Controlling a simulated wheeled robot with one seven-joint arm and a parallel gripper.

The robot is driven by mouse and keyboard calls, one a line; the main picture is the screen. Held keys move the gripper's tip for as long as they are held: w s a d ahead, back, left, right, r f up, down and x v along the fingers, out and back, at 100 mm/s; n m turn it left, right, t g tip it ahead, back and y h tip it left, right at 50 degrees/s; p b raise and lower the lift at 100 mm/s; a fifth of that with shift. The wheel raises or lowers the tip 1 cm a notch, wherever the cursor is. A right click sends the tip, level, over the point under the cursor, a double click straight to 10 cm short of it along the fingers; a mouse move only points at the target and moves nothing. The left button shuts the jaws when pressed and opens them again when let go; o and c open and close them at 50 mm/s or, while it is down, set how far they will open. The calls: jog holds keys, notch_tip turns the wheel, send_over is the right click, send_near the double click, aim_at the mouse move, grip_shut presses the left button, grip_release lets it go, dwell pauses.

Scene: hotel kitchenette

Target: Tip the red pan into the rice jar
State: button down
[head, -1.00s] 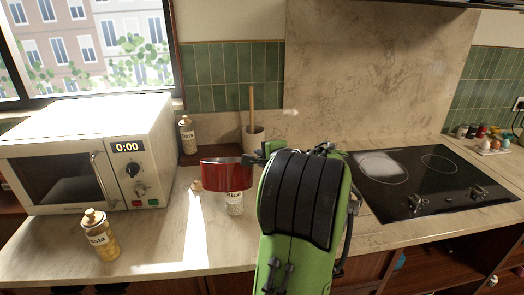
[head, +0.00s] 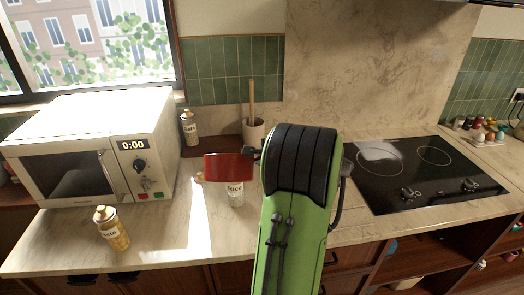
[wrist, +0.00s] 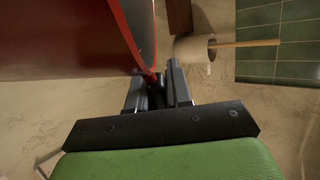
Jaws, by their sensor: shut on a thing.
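The red pan (head: 229,168) is in the air above the rice jar (head: 236,196) on the counter and hides its top. The pan looks tilted in the head view; its contents do not show there. In the wrist view the red pan (wrist: 65,40) fills the upper left, with its rim and a strip of dark inside showing. My gripper (head: 256,154) is shut on the pan's handle, right of the pan. The closed fingers also show in the wrist view (wrist: 157,88). I cannot tell whether anything is falling into the jar.
A white microwave (head: 95,150) stands at the left. A pasta jar (head: 111,229) is in front of it and an oats jar (head: 189,128) behind. A utensil crock (head: 253,132) stands behind the pan. The cooktop (head: 405,172) is at the right.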

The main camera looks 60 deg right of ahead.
jog(key=shift+f+m+g+y+p, duration=0.3)
jog(key=shift+f+g+y+p, duration=0.35)
jog(key=shift+p, duration=1.85)
jog(key=shift+f+m+g+y+p, duration=0.3)
jog(key=shift+g+y+p, duration=0.6)
jog(key=shift+p, duration=1.6)
jog(key=y+p, duration=0.1)
jog(key=p, duration=0.3)
jog(key=f+g+y+p, duration=0.1)
jog(key=p, duration=0.3)
jog(key=shift+a+f+m+y, duration=0.15)
jog(key=shift+f+m+y, duration=0.15)
jog(key=shift+m+y, duration=0.1)
jog(key=g+y+b, duration=0.1)
jog(key=y, duration=0.1)
jog(key=m+g+y+b, duration=0.1)
jog(key=g, duration=0.1)
jog(key=f+g+y+b, duration=0.1)
jog(key=y, duration=0.1)
jog(key=shift+s+m+g+y, duration=0.3)
jog(key=shift+s+g+y, duration=0.05)
jog(key=shift+b, duration=0.55)
jog(key=shift+w+r, duration=0.1)
jog(key=shift+a+r+y+b, duration=0.2)
jog(key=shift+a+y+b, duration=0.1)
jog(key=shift+y, duration=0.1)
